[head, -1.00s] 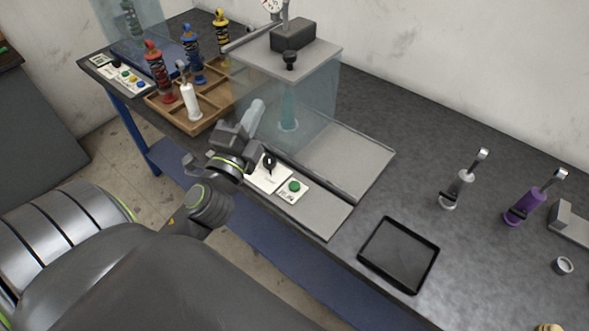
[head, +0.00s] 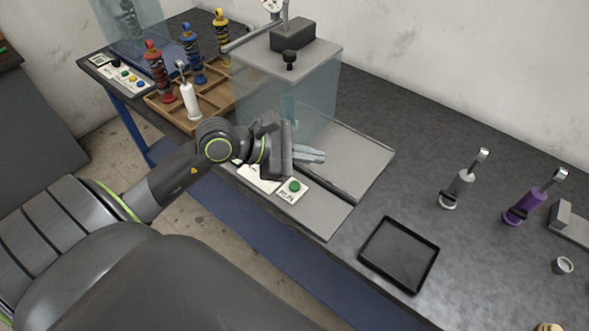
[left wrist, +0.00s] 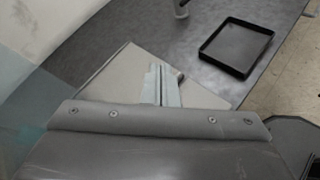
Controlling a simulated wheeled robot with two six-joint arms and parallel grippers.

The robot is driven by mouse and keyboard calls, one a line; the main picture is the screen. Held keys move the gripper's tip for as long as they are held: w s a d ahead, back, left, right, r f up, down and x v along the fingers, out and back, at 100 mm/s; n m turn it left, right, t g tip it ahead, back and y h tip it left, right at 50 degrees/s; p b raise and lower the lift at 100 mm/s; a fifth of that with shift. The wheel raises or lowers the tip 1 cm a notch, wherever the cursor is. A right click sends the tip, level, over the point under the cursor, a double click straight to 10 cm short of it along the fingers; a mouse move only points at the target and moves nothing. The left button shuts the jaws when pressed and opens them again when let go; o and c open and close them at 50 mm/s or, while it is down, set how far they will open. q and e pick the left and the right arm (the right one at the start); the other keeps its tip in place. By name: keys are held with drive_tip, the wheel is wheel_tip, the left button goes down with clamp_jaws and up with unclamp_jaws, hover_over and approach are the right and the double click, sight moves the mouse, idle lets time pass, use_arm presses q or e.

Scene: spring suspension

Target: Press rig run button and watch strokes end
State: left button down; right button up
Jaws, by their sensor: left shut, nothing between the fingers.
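The rig's green run button (head: 294,186) sits on a small white labelled plate at the front of the rig base (head: 318,213). My left gripper (head: 322,156) is shut and empty. It hovers above the rig base, a little behind and to the right of the button, apart from it. Its closed fingers (left wrist: 164,84) also show over the pale base plate in the left wrist view, where the button is not visible. The rig's clear housing (head: 315,105) stands behind the gripper. My left wrist partly hides the white panel beside the button. My right gripper is not in view.
A black tray (head: 398,255) lies right of the rig. A grey damper (head: 457,189) and a purple damper (head: 524,203) stand further right. A wooden tray (head: 208,115) with several shock absorbers is at left. The bench between tray and dampers is clear.

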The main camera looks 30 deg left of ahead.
use_arm(q)
drive_tip(key=a+f+m+g+y, duration=0.1)
drive_tip(key=a+f+y, duration=0.2)
drive_tip(key=a, duration=0.3)
drive_tip(key=shift+w+m+y, duration=0.3)
drive_tip(key=shift+w+y, duration=0.15)
drive_tip(key=shift+y, duration=0.25)
drive_tip(key=shift+f, duration=0.2)
drive_tip(key=b, duration=0.6)
hover_over(290, 186)
wheel_tip(290, 186, down, 8)
drive_tip(key=shift+r, duration=0.2)
drive_tip(key=shift+f+b, duration=0.5)
drive_tip(key=shift+f, duration=0.05)
idle(0.5)
